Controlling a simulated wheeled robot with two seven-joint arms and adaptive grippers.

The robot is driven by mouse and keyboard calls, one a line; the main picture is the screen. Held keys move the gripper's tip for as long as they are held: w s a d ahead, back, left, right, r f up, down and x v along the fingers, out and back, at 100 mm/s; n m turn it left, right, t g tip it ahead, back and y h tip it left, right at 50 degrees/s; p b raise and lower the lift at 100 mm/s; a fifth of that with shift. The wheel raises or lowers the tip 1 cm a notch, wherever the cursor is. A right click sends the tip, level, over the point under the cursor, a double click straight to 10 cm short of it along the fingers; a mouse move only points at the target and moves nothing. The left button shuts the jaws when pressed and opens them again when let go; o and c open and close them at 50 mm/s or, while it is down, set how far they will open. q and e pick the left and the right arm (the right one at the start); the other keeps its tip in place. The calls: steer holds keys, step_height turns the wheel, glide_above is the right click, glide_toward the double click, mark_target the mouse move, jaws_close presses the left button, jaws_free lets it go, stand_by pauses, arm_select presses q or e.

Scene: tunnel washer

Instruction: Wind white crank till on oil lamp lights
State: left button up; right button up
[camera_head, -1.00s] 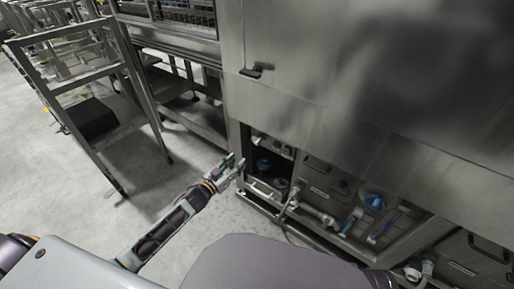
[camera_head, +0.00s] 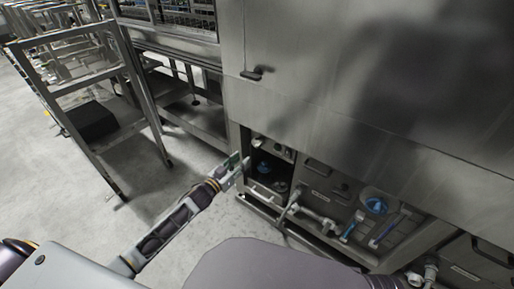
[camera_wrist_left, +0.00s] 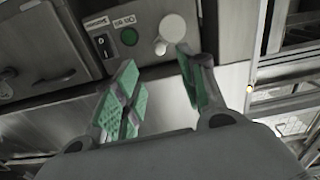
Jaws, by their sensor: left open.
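In the left wrist view, the white crank (camera_wrist_left: 173,27) is a pale disc with a small round knob (camera_wrist_left: 161,47) on a metal panel. The round green oil lamp (camera_wrist_left: 129,37) sits just left of it, under a small label; it looks dull green. My left gripper (camera_wrist_left: 156,62) is open with green-padded fingers, and its tips are just below the knob in that view. Nothing shows between the fingers. In the head view, my left gripper (camera_head: 240,163) is at the left edge of the open bay, where the crank is too small to tell clearly.
A black switch (camera_wrist_left: 102,45) is left of the lamp. The bay holds a blue-capped container (camera_head: 263,166). The large steel washer housing (camera_head: 360,80) overhangs the bay. A metal rack (camera_head: 95,105) stands at left. The floor (camera_head: 190,150) between is clear.

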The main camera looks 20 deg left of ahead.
mark_target(256, 146)
arm_select(q)
steer(key=shift+b+x, duration=0.9)
steer(key=shift+x, duration=2.4)
steer(key=b+x, duration=0.1)
steer(key=x, duration=0.3)
steer(key=shift+w+d+f, duration=0.1)
steer(key=shift+w, duration=0.2)
steer(key=shift+w+d, duration=0.1)
steer(key=shift+w, duration=0.15)
arm_select(e)
steer(key=shift+w+a+f+t+y, duration=0.15)
steer(key=shift+a+f+t+y, duration=0.1)
steer(key=shift+a+f, duration=0.25)
steer(key=shift+w+a+f+t+y, duration=0.15)
steer(key=shift+a+f+t+y, duration=0.1)
steer(key=shift+a+f, duration=0.25)
arm_select(q)
steer(key=shift+c, duration=0.2)
arm_select(e)
steer(key=shift+d, duration=0.15)
